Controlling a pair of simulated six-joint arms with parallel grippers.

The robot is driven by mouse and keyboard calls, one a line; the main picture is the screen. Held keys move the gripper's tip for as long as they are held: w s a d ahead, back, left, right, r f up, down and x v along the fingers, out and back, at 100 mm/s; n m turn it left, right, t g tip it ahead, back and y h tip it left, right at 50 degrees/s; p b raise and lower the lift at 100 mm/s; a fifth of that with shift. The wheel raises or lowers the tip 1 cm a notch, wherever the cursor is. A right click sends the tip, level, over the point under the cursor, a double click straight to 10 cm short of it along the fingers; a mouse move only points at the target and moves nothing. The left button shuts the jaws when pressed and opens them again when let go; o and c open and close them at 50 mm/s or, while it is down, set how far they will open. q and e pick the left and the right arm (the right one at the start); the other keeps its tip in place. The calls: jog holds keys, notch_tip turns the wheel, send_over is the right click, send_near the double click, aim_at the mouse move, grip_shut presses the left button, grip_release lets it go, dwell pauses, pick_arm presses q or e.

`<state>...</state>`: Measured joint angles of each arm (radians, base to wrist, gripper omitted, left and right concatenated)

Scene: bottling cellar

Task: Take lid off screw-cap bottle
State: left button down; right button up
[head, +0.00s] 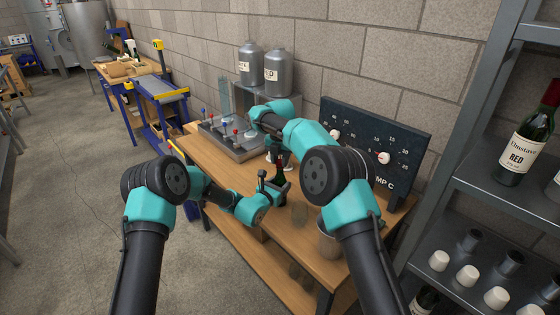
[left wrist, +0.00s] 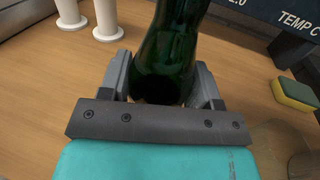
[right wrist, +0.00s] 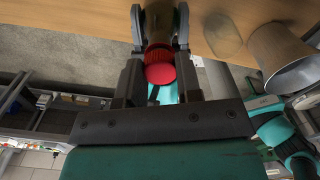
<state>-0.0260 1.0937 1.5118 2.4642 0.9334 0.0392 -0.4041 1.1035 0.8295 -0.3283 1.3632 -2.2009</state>
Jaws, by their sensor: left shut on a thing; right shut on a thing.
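The bottle is dark green glass and stands out in the left wrist view (left wrist: 165,65). My left gripper (head: 274,186) is shut on its body; its fingers lie on both sides of the glass. The red screw cap (right wrist: 160,74) is at the bottle's mouth in the right wrist view. My right gripper (right wrist: 160,88) is shut on the cap, its fingers on either side. The bottle's neck (right wrist: 160,25) runs up from the cap between my left fingers. In the head view, my arms hide much of the bottle. I cannot tell whether the cap is loosened.
A metal bucket (head: 327,243) and a clear glass (head: 299,214) stand on the wooden bench (head: 265,250) near my grippers. A dial panel (head: 377,140) stands behind. A sponge (left wrist: 295,95) and white posts (left wrist: 107,20) are close by. A shelf with bottles (head: 523,145) is at the right.

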aim_at(280, 161)
jog(key=shift+r, duration=0.6)
jog(key=shift+r, duration=0.35)
jog(key=shift+r, duration=0.1)
jog(key=shift+r, duration=1.95)
pick_arm(q)
jog(key=shift+c, duration=1.2)
grip_release()
jog(key=shift+s+a, duration=0.1)
jog(key=shift+s, duration=0.05)
